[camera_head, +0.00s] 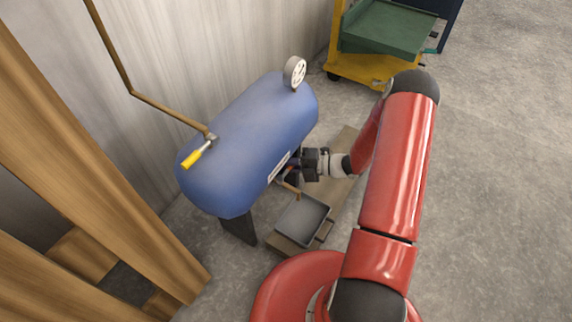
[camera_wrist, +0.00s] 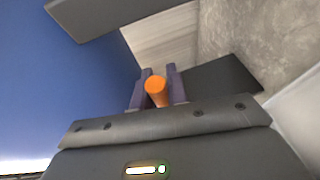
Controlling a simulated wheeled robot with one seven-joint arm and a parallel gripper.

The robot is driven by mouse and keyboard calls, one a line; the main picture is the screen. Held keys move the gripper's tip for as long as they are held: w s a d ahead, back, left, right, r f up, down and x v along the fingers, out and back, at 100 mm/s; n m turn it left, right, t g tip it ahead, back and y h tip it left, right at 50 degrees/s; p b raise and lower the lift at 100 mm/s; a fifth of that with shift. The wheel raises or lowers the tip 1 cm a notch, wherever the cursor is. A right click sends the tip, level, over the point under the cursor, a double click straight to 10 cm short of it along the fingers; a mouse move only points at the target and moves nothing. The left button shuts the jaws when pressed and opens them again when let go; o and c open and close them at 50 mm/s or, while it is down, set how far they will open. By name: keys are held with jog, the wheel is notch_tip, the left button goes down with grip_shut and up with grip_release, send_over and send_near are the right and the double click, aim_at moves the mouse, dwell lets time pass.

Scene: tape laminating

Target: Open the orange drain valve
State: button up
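The blue tank (camera_head: 250,140) lies on its side on dark legs, and its blue wall fills the left of the wrist view (camera_wrist: 50,90). My gripper (camera_head: 300,165) is low against the tank's right side, near the drain pipe. In the wrist view the round orange end of the drain valve handle (camera_wrist: 156,90) sits between my two fingers (camera_wrist: 158,82). The fingers are close together, with one on each side of the handle, and look shut on it. The valve body is hidden behind the gripper and handle.
A grey drain tray (camera_head: 303,220) stands on a board below the drain pipe (camera_head: 290,188). A yellow-handled valve (camera_head: 196,155) and a pressure gauge (camera_head: 294,72) are on the tank. A yellow cart (camera_head: 365,70) stands behind. Wooden posts are at left; the floor at right is clear.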

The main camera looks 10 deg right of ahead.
grip_shut()
jog(key=shift+s+d+r+m+t+h+p, duration=0.15)
jog(key=shift+m+t+h+p, duration=0.05)
jog(key=shift+m+t+p, duration=0.2)
jog(key=shift+s+d+r+m+t+h+p, duration=0.1)
jog(key=shift+d+m+t+h+p, duration=0.15)
jog(key=shift+t+p, duration=0.25)
jog(key=shift+s+d+f+m+t+h+p, duration=0.1)
jog(key=shift+s+d+m+t+h+p, duration=0.1)
jog(key=shift+m+t+h+p, duration=0.25)
jog(key=shift+s+d+m+t+h+p, duration=0.1)
jog(key=shift+s+m+t+h+p, duration=0.1)
jog(key=shift+m+t, duration=0.35)
jog(key=shift+s+d+f+m+t+h, duration=0.15)
jog(key=shift+d+f+m+t+h, duration=0.05)
jog(key=shift+m+t+h, duration=0.45)
jog(key=o, duration=0.6)
grip_release()
jog(key=shift+o, duration=0.2)
